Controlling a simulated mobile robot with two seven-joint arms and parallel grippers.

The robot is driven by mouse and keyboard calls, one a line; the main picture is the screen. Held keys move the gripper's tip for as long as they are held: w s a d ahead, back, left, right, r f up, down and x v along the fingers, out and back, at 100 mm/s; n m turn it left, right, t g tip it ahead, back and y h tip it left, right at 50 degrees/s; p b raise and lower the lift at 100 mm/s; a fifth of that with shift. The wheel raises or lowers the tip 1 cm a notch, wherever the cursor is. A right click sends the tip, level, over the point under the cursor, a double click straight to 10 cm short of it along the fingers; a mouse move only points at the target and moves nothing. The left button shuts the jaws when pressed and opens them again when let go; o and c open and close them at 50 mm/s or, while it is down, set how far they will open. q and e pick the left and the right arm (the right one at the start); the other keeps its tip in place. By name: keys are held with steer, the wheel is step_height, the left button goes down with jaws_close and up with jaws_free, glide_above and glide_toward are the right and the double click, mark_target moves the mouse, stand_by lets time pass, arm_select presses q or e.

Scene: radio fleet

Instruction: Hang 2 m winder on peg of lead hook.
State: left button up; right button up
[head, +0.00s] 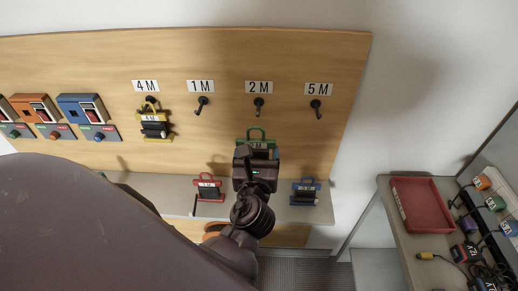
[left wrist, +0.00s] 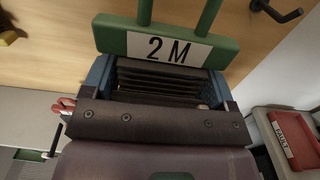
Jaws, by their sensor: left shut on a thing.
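The green 2 M winder (head: 257,134) is held upright in front of the board, its looped handle on top. Its green bar with the 2 M label shows in the left wrist view (left wrist: 115,36). My left gripper (head: 256,152) is shut on it, below the handle. The black peg (head: 259,105) under the 2 M sign (head: 259,87) is empty and lies just above the handle in the head view; the two look apart. How far the winder is from the board is hard to tell. My right gripper is not in view.
A yellow 4 M winder (head: 155,125) hangs on the left peg. The 1 M peg (head: 202,104) and 5 M peg (head: 316,107) are empty. A red winder (head: 208,188) and a blue winder (head: 305,192) stand on the shelf. A red tray (head: 421,205) lies at right.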

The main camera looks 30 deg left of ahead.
mark_target(260, 123)
arm_select(q)
steer(key=shift+w+a, duration=0.4)
steer(key=shift+w, duration=0.15)
steer(key=shift+f+b+x, duration=0.15)
steer(key=shift+b+x, duration=0.15)
steer(key=shift+x, duration=1.25)
steer(key=shift+f+b+x, duration=0.15)
steer(key=shift+b+x, duration=0.2)
steer(key=shift+x, duration=1.2)
steer(key=shift+f+b+x, duration=0.15)
steer(key=shift+b+x, duration=0.15)
steer(key=shift+x, duration=1.25)
steer(key=shift+w+a+f, duration=0.15)
steer(key=shift+w+f, duration=0.3)
steer(key=shift+f, duration=0.1)
steer(key=shift+w+f, duration=0.1)
steer(key=shift+f, duration=0.15)
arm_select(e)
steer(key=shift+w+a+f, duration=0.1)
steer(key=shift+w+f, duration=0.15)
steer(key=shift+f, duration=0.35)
arm_select(q)
steer(key=shift+f, duration=0.1)
